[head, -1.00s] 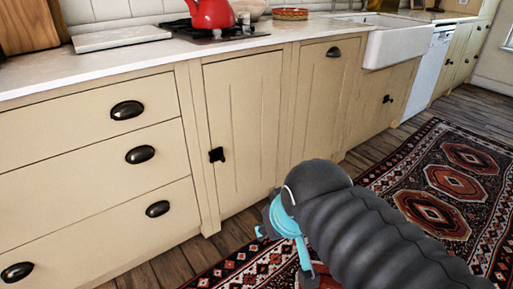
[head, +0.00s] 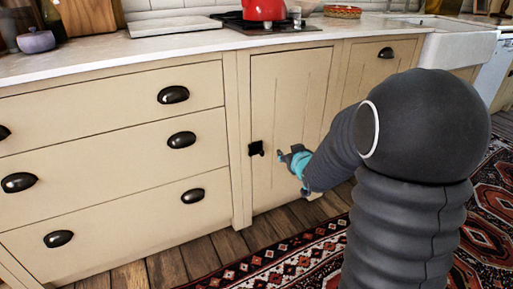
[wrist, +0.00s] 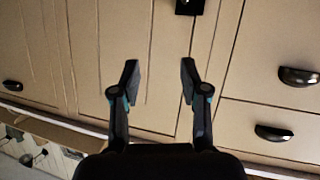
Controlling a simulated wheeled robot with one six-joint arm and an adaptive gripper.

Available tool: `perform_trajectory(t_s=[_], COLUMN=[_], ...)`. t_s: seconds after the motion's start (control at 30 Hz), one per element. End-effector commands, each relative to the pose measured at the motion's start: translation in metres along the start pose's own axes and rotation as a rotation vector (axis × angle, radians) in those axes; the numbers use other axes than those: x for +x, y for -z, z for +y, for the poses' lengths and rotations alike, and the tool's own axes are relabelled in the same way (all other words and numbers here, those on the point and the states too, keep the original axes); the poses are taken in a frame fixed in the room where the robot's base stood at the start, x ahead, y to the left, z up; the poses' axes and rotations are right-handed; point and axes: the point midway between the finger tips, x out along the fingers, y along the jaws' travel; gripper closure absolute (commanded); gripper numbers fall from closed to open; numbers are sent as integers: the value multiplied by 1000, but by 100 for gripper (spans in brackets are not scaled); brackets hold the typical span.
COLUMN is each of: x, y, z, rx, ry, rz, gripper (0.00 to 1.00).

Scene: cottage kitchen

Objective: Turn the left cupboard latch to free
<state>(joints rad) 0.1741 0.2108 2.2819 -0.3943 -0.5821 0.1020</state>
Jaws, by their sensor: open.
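The left cupboard latch (head: 256,148) is a small black catch on the left edge of the cream cupboard door (head: 290,95). In the wrist view the latch (wrist: 189,7) shows at the top edge, partly cut off. My gripper (head: 287,163) is in front of the door, just right of the latch and apart from it. In the wrist view my gripper (wrist: 159,72) has its two dark fingers spread with nothing between them. The latch lies beyond the fingertips, in line with the right finger.
Drawers with black cup handles (head: 181,140) stand left of the door. A white worktop (head: 170,47) runs above, with a red kettle (head: 264,9) on the hob. A patterned rug (head: 300,255) lies on the wooden floor (head: 190,250). My arm hides part of the right-hand cupboards.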

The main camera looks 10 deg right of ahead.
Motion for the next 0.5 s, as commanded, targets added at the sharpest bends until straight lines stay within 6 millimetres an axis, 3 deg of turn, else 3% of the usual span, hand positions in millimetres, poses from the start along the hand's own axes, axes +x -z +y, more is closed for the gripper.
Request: perform_trajectory(t_s=[0.03,0.2,0.5], x=[17,55,83], y=[-13,-41,-83], z=[-1,-9,-21], rx=[2,19,81], ry=[21,98,206], rz=[28,160,341], gripper=[55,55,55])
